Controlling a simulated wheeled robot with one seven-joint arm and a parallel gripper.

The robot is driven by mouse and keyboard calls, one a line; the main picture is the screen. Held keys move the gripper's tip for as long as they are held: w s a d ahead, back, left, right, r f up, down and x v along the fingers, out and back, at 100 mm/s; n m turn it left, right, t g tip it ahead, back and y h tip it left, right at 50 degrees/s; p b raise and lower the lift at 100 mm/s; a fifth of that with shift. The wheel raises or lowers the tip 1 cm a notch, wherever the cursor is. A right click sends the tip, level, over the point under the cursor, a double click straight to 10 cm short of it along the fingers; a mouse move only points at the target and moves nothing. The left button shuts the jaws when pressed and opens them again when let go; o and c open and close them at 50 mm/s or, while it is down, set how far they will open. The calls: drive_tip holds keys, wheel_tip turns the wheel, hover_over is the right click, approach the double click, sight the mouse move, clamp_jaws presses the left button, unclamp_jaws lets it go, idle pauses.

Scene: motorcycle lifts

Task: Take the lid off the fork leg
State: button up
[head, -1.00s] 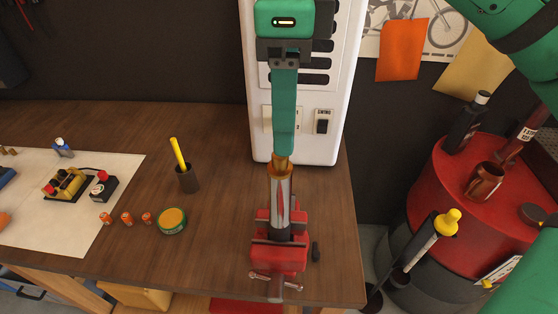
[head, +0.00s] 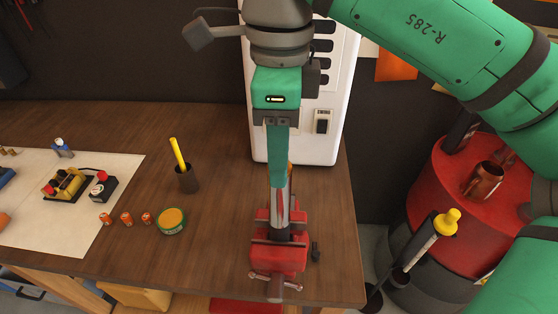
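The fork leg (head: 281,215) is a silver tube standing upright in a red vise (head: 278,259) near the front edge of the bench. My gripper (head: 277,182) points down at the top of the fork leg, with its teal finger in front of the tube's upper end. The lid is mostly hidden behind this finger; only a thin orange-gold sliver shows at its right side. I see the fingers edge-on, so their gap is hidden. I cannot tell whether they touch the lid.
A white cabinet (head: 333,148) stands behind the vise. Left on the bench are a dark cup with a yellow stick (head: 187,178), a round green tin (head: 172,221) and several small orange cans. A red drum (head: 435,199) stands right of the bench. Bare wood lies between tin and vise.

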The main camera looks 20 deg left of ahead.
drive_tip(key=c, duration=0.9)
wheel_tip(320, 180, up, 10)
drive_tip(key=shift+d, duration=0.1)
